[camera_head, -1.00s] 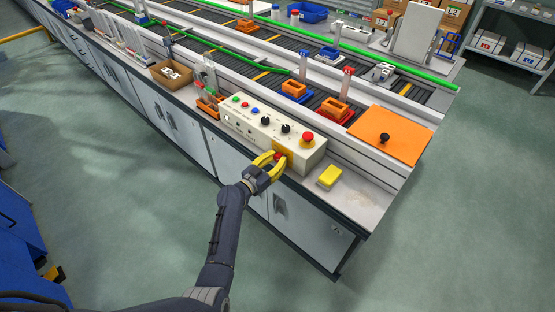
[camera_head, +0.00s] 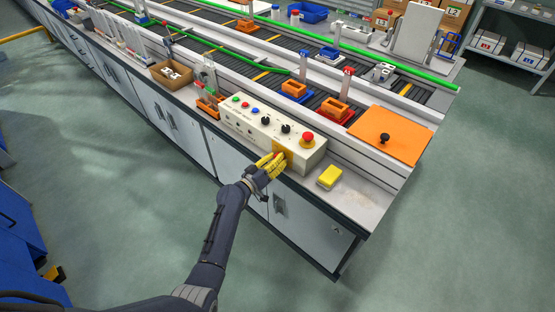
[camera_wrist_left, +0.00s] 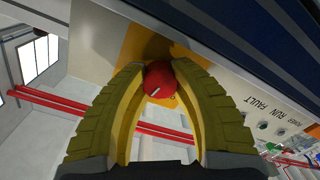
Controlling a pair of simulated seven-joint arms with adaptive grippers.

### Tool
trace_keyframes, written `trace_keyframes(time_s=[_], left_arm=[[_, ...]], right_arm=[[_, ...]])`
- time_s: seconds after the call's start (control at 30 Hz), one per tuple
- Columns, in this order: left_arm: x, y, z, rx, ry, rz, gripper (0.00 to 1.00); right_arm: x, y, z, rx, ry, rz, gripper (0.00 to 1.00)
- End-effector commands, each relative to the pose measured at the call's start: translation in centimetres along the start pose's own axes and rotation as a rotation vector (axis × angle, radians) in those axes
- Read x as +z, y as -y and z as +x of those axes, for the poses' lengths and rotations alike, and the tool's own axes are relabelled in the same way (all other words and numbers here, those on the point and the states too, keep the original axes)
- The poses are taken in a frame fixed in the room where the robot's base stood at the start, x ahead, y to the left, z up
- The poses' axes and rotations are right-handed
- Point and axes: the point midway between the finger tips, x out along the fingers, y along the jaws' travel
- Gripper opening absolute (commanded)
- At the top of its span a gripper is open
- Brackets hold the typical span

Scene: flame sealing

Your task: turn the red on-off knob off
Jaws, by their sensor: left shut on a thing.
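The red on-off knob (camera_wrist_left: 161,80) sits on a yellow plate (camera_wrist_left: 140,45) on the front of the beige control box (camera_head: 240,122). In the left wrist view a pale mark shows on the knob's lower face. My left gripper (camera_wrist_left: 160,85) has its two yellow fingers closed on both sides of the knob. In the head view my left gripper (camera_head: 277,160) reaches the box's front from below, and its fingers hide the knob there. My right gripper is not in view.
On top of the box are a red emergency button (camera_head: 308,138), black dials (camera_head: 286,128) and small coloured buttons. A yellow block (camera_head: 329,177) lies on the bench to the right. An orange plate with a black handle (camera_head: 385,138) is behind it. Open floor lies in front.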

Motion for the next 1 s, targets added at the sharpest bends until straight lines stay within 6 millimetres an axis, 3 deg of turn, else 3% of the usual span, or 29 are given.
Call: trace_keyframes(time_s=[0.63,0.67,0.9,1.0], left_arm=[[0.12,-0.05,0.01,0.001,0.003,-0.05,0.0],[0.12,-0.05,0.01,0.001,0.003,-0.05,0.29],[0.06,-0.02,0.0,0.0,0.002,-0.049,0.57],[0.07,0.02,-0.02,-0.001,0.002,-0.049,0.58]], right_arm=[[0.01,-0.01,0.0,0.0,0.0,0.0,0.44],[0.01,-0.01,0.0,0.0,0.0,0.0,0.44],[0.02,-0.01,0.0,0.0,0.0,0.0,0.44],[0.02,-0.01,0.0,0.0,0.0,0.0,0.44]])
